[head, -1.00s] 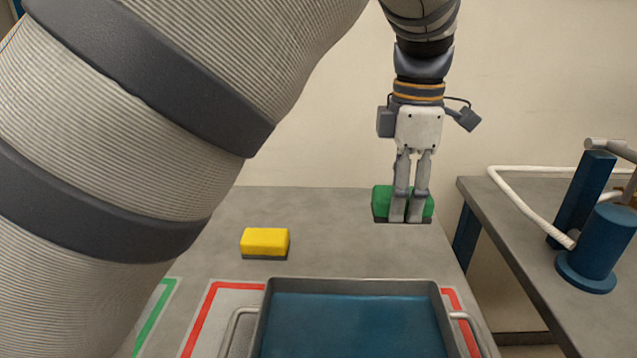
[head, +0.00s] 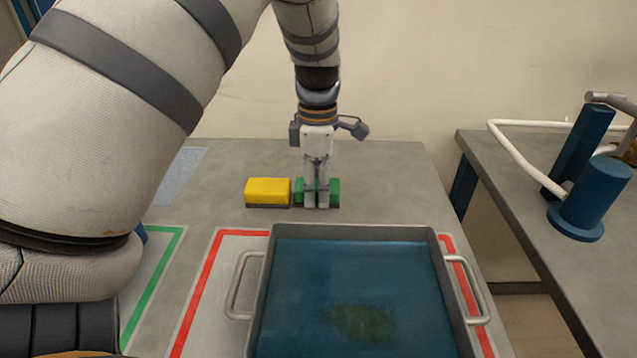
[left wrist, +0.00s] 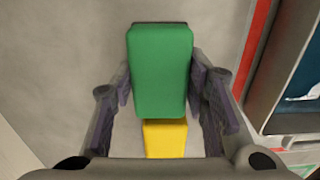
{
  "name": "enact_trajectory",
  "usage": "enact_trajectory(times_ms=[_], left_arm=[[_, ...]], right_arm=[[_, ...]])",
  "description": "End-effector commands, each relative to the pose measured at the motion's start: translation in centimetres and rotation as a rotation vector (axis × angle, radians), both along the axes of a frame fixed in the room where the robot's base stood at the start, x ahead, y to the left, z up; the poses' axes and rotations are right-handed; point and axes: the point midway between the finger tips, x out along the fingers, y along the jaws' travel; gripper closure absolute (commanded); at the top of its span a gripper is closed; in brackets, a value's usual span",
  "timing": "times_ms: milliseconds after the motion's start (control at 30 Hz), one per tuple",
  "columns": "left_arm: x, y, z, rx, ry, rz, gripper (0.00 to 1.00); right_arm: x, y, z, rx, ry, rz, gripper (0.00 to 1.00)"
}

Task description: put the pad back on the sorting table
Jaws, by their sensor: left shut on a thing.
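My left gripper (head: 317,201) points down over the grey table (head: 235,159) and is shut on a green pad (head: 334,190) with a dark underside. The pad is at or just above the table top; I cannot tell whether it touches. A yellow pad (head: 268,191) with a dark underside lies on the table just left of it, with little or no gap. In the left wrist view, the green pad (left wrist: 160,70) is between the fingers (left wrist: 160,86), and the yellow pad (left wrist: 165,138) shows below it, partly hidden by the gripper. My right gripper is not in view.
A grey tray (head: 350,231) with side handles and a blue inside stands in a red-outlined area in front of the pads. A dark green patch (head: 361,323) shows in it. A second table (head: 580,262) at right bears a blue cylinder (head: 590,214). The table right of the green pad is clear.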

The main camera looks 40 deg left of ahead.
Motion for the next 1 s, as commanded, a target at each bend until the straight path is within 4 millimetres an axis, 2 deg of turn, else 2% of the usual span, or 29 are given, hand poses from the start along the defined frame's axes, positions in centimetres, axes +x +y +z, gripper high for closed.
enact_trajectory(times_ms=[233, 267, 333, 367, 633, 700, 767, 1000], left_arm=[[0.0, 0.0, -0.1, 0.0, -0.001, 0.0, 0.89], [0.0, 0.0, -0.2, 0.0, -0.001, 0.0, 0.57], [0.0, 0.0, -0.1, 0.0, -0.001, 0.0, 0.41], [0.0, 0.0, -0.1, 0.0, -0.001, 0.0, 0.39], [0.0, 0.0, 0.0, 0.0, -0.001, 0.0, 0.39], [0.1, 0.0, 0.5, 0.0, -0.004, 0.0, 0.39], [0.1, 0.0, 1.6, 0.002, -0.007, -0.001, 0.39], [0.2, 0.0, 8.2, 0.002, -0.007, -0.001, 0.39]], right_arm=[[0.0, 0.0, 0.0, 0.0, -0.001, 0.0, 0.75], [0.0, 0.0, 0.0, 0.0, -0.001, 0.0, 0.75], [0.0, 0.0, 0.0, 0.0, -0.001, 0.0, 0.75], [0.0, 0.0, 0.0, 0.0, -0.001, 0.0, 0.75], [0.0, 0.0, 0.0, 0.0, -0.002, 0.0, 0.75], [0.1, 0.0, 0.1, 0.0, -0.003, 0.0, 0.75], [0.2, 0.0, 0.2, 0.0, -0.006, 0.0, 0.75], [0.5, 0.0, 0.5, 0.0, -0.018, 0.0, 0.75]])
